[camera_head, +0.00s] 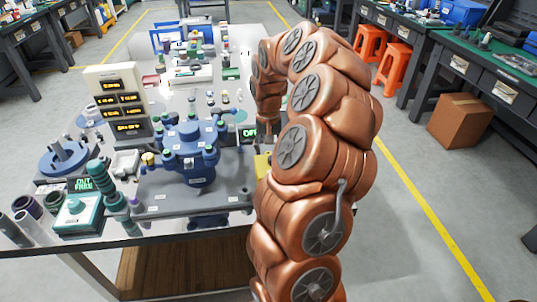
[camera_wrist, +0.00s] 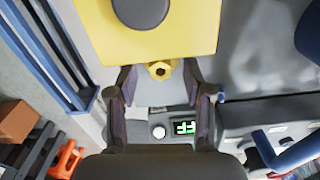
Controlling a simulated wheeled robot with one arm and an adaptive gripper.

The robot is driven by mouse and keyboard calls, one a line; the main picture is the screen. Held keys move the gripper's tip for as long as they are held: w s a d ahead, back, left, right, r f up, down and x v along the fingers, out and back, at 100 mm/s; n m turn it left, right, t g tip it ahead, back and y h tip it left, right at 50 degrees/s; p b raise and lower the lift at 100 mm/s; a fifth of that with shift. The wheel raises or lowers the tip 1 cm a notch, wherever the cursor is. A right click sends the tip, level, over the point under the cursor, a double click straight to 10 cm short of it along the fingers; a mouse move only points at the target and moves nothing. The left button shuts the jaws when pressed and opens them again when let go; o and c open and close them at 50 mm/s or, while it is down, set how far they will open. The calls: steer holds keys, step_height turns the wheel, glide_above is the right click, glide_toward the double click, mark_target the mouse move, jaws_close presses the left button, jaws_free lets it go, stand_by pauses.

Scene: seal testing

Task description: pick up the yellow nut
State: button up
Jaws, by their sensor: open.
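The yellow nut (camera_wrist: 161,70) shows in the wrist view as a small brass-yellow hexagonal piece with a dark hole. It is at the edge of a flat yellow block (camera_wrist: 92,22) with a dark round top. My gripper (camera_wrist: 160,84) is open, with one dark finger on each side of the nut and visible gaps between. I cannot tell how far below the fingertips the nut lies. In the head view my copper-coloured arm hides most of the gripper and the nut; part of the yellow block (camera_head: 262,164) shows beside the arm.
A green-lit display (camera_wrist: 185,127) and a white button (camera_wrist: 158,131) lie near the fingers. The blue valve assembly (camera_head: 196,150) stands left of my arm on the crowded table. A teal-topped device (camera_head: 78,213) is at the front left.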

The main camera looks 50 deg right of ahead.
steer(key=shift+c, duration=0.2)
jaws_close()
stand_by(0.3)
